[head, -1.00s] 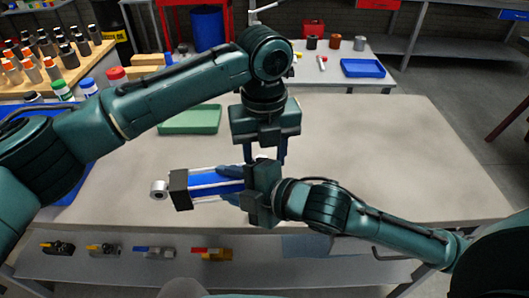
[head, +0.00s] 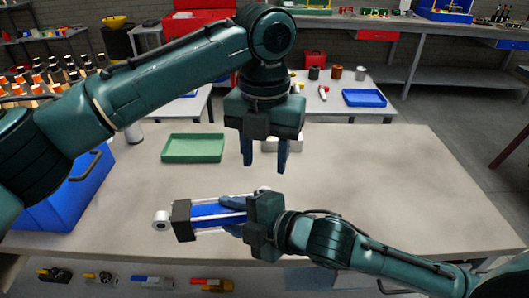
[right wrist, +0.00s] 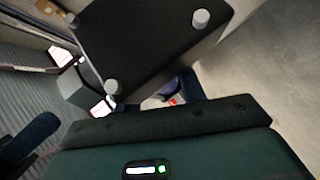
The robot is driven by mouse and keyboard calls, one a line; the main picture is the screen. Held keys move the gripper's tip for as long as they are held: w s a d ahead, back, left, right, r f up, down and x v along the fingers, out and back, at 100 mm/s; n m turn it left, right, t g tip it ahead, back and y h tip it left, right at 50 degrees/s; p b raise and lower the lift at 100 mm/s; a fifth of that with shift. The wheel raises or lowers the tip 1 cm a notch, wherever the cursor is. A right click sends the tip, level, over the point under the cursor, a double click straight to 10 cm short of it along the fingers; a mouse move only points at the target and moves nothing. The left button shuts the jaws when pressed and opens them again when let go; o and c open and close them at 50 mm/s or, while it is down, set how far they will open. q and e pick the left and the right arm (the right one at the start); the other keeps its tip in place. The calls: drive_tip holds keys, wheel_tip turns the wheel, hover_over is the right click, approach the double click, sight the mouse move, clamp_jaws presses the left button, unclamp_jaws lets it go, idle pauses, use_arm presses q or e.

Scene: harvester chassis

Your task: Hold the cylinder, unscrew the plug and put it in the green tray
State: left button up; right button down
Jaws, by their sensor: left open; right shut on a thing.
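The cylinder (head: 215,212) has a blue body, thin rods, a black end block and a grey eye at its left end. My right gripper (head: 236,214) is shut around its body and holds it level over the table. In the right wrist view, a dark end block (right wrist: 150,45) with grey rod ends fills the top. My left gripper (head: 264,162) is open, pointing down, above and behind the cylinder's right end, with nothing seen between its fingers. The green tray (head: 193,148) lies empty on the table's far left part. I cannot make out the plug.
A blue bin (head: 62,195) stands at the table's left edge. A white object (head: 283,144) shows partly behind my left gripper. The right half of the table (head: 390,180) is clear. A blue tray (head: 364,97) lies on the back table.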

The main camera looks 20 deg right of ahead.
use_arm(q)
drive_tip(key=shift+r+m, duration=0.1)
drive_tip(key=shift+m, duration=0.3)
drive_tip(key=shift+f, duration=3.85)
drive_tip(key=shift+c, duration=0.4)
clamp_jaws()
drive_tip(key=n, duration=0.6)
drive_tip(key=shift+n, duration=0.4)
drive_tip(key=shift+o, duration=0.9)
unclamp_jaws()
